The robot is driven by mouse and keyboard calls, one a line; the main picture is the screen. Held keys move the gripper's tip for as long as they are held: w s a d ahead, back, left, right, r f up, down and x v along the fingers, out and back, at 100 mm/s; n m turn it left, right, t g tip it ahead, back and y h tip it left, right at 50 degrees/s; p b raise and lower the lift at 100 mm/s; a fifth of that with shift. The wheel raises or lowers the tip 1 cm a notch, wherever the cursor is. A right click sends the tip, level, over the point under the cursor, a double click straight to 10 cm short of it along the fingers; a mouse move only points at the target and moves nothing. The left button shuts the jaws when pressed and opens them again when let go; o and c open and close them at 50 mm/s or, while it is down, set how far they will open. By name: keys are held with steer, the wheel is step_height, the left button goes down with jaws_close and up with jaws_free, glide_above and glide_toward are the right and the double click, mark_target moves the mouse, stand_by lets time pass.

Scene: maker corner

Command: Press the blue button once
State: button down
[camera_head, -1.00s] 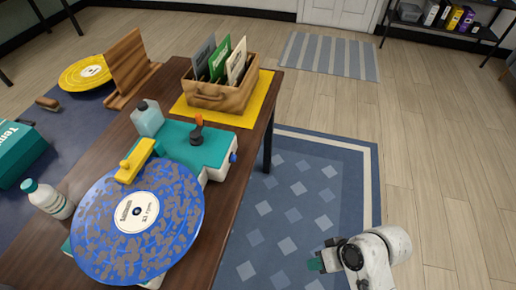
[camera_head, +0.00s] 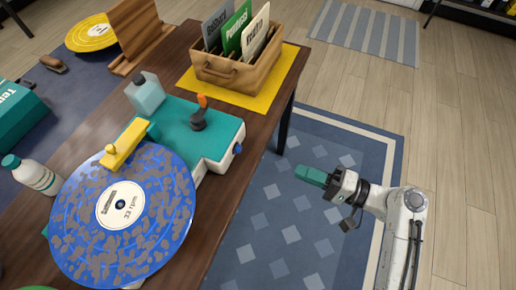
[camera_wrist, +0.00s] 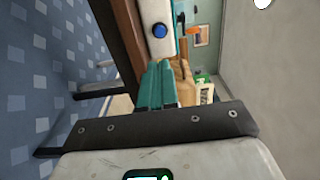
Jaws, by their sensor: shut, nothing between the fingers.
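The blue button (camera_head: 238,148) sits on the right side face of a white machine with a teal top (camera_head: 205,135), on the wooden table. In the wrist view the blue button (camera_wrist: 159,30) shows on the white face, just above and beyond the fingertips. My gripper (camera_head: 300,171) has teal fingers that are together with nothing between them; they also show in the wrist view (camera_wrist: 157,85). It hangs over the blue rug, to the right of the button and apart from it.
A blue speckled record (camera_head: 160,195) lies on the machine, with a yellow arm (camera_head: 127,142) over its edge. An orange-topped lever (camera_head: 199,115) stands on top. A wooden crate of sleeves (camera_head: 225,72) is behind. The space between gripper and button is clear.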

mark_target(252, 161)
steer(key=p+x, duration=0.1)
steer(key=x, duration=1.1)
steer(key=shift+w+a, duration=0.1)
steer(key=shift+a, duration=0.3)
steer(key=shift+w+a+f, duration=0.1)
steer(key=shift+w+a, duration=0.1)
steer(key=shift+a, duration=0.35)
steer(key=shift+a, duration=0.1)
